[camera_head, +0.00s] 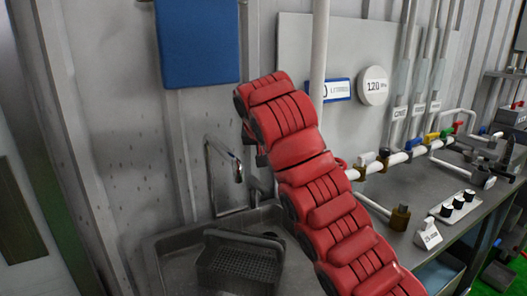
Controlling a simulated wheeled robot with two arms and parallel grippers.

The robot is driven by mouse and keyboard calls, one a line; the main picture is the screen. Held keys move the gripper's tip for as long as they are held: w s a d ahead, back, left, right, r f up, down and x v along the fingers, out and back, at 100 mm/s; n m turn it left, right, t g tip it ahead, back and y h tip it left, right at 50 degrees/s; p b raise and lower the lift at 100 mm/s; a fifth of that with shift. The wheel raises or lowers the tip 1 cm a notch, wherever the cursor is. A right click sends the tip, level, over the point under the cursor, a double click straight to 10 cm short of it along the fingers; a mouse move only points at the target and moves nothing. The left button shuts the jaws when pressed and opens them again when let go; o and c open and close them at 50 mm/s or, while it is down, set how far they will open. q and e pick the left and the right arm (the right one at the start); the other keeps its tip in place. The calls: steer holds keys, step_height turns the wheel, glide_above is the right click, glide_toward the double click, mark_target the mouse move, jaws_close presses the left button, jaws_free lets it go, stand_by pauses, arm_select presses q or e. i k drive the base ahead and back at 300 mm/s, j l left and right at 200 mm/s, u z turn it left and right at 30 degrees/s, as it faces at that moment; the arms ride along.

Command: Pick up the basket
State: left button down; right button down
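A dark grey basket (238,262) with a perforated, mesh-like body sits in the metal sink at the bottom middle of the head view. Its right side lies close to my red segmented arm, which rises from the lower right and crosses the middle of the view. No gripper fingers can be made out on this arm. My other arm does not show. Nothing visible is holding the basket.
The steel sink (170,244) has a curved faucet (237,172) behind the basket. White pipes with coloured valves (432,138) run above the counter at right. A blue panel (197,42) hangs on the corrugated wall.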

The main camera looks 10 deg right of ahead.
mark_target(233, 262)
steer(key=k+l, duration=0.25)
steer(key=k, duration=0.2)
steer(key=k+l, duration=0.3)
steer(key=k, duration=0.2)
